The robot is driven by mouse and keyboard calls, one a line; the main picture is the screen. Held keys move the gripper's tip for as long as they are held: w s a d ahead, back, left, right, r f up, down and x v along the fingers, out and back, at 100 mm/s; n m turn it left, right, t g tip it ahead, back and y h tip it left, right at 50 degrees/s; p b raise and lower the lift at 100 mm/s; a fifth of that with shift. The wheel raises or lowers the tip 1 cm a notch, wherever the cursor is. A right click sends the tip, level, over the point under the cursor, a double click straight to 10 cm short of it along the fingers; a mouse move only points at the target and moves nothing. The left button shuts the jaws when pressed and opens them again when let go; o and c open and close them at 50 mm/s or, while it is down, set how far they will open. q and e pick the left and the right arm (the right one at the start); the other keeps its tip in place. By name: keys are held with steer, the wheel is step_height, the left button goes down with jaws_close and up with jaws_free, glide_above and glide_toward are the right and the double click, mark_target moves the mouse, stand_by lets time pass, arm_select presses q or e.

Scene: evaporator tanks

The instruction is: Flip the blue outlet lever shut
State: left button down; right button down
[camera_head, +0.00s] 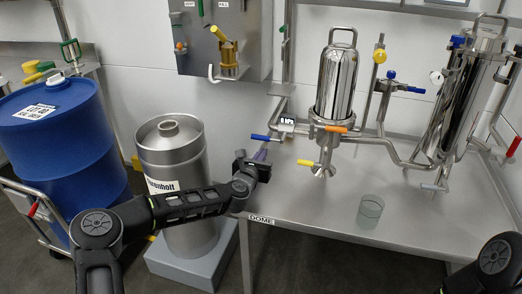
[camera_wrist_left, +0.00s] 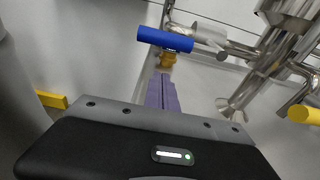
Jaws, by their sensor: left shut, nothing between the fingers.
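A blue lever (camera_head: 260,137) sticks out to the left from the pipework by a small digital display, at the left edge of the steel table. In the left wrist view the blue lever (camera_wrist_left: 165,39) lies nearly level, above and beyond the fingertips, with a brass-coloured part just below it. My left gripper (camera_head: 262,153) is just below the lever in the head view. Its purple fingers (camera_wrist_left: 163,93) are together and empty, and a gap shows between them and the lever. My right gripper is out of view; only part of that arm shows at lower right.
A steel filter housing (camera_head: 337,85) with orange (camera_head: 336,129) and yellow (camera_head: 306,163) levers stands right of the blue lever. Another blue lever (camera_head: 416,90) is farther right. A glass beaker (camera_head: 370,211) stands on the table. A steel keg (camera_head: 172,160) and blue drum (camera_head: 60,135) stand left.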

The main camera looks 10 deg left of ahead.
arm_select(q)
steer(key=shift+s+r, duration=0.25)
steer(key=shift+r, duration=0.7)
steer(key=shift+s+r, duration=0.2)
steer(key=shift+r, duration=0.7)
steer(key=shift+a+r+m, duration=0.1)
steer(key=shift+r+m, duration=0.25)
steer(key=shift+m, duration=0.15)
steer(key=shift+r+m+y, duration=0.5)
steer(key=shift+r+m, duration=0.3)
steer(key=shift+m, duration=0.2)
step_height(320, 180, up, 5)
steer(key=m+t+y, duration=0.1)
steer(key=m, duration=0.8)
glide_above(261, 139)
steer(key=s+d, duration=0.1)
steer(key=d, duration=0.2)
steer(key=m, duration=0.1)
steer(key=d+m+b, duration=0.1)
steer(key=m, duration=0.1)
steer(key=r+m, duration=0.1)
steer(key=shift+s+d+m+t+b, duration=0.25)
steer(key=shift+d+m+t+b, duration=0.05)
steer(key=shift+d+m+b, duration=0.1)
